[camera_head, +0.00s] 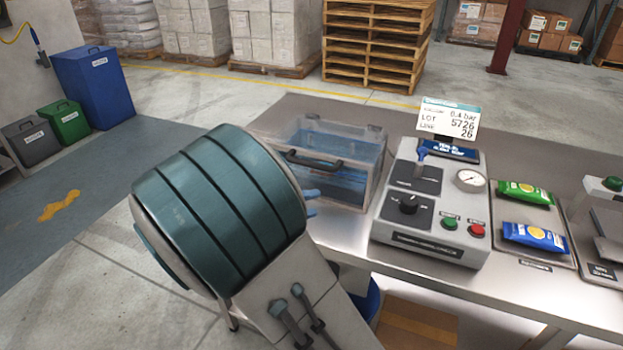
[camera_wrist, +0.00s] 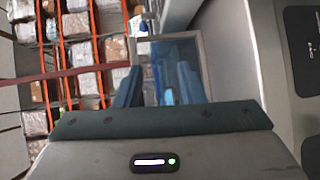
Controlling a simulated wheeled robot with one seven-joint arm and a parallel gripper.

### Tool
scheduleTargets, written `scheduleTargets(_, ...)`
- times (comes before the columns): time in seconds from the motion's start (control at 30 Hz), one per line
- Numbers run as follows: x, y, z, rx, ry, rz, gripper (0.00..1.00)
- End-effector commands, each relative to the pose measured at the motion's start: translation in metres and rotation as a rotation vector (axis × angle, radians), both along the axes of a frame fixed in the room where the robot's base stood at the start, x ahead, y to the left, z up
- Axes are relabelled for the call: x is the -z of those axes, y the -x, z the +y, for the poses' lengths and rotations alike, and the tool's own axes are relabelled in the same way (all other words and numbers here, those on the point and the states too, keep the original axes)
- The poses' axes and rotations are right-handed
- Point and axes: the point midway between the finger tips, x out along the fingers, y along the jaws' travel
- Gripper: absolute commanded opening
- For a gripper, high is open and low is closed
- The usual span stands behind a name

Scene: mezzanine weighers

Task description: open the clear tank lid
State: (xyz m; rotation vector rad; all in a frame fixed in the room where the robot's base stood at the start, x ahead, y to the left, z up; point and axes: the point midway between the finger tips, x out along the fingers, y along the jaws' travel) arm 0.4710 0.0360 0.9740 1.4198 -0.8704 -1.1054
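The clear tank (camera_head: 372,160) stands on the steel bench, with blue liquid or blue contents low inside. Its clear lid (camera_head: 335,138) looks shut, with a black bar handle (camera_head: 318,162) along the near side and dark hinge blocks at the back. My gripper (camera_head: 311,203) is beside the tank's near left side, below the handle, mostly hidden behind my arm. In the wrist view my gripper (camera_wrist: 160,88) has its two blue fingers apart, with nothing visible held between them. The tank's clear wall (camera_wrist: 205,60) shows beyond the fingers; contact cannot be told.
A grey control box (camera_head: 432,205) with a lever, knob, gauge and buttons stands right of the tank, with a sign (camera_head: 447,118) behind it. Green (camera_head: 525,192) and blue (camera_head: 535,237) packets lie on trays further right. Bins (camera_head: 97,85) and pallets (camera_head: 375,45) stand behind.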

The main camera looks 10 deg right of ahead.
Motion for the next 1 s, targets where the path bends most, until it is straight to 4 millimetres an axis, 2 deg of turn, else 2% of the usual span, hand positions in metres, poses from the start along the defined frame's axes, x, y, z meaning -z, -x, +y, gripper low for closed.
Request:
scheduleTargets(0.03,0.008,-0.009,0.019,-0.053,0.07,-0.043,0.36)
scheduleTargets(0.2,0.002,-0.026,0.063,-0.182,0.223,-0.174,0.36)
scheduleTargets(0.3,-0.002,-0.03,0.076,-0.221,0.263,-0.216,0.36)
scheduleTargets(0.37,-0.003,-0.032,0.078,-0.232,0.274,-0.226,0.36)
scheduleTargets(0.47,-0.006,-0.037,0.072,-0.234,0.278,-0.231,0.36)
scheduleTargets(0.57,-0.009,-0.044,0.058,-0.231,0.277,-0.23,0.36)
scheduleTargets(1.0,-0.024,-0.089,-0.017,-0.232,0.275,-0.228,0.36)
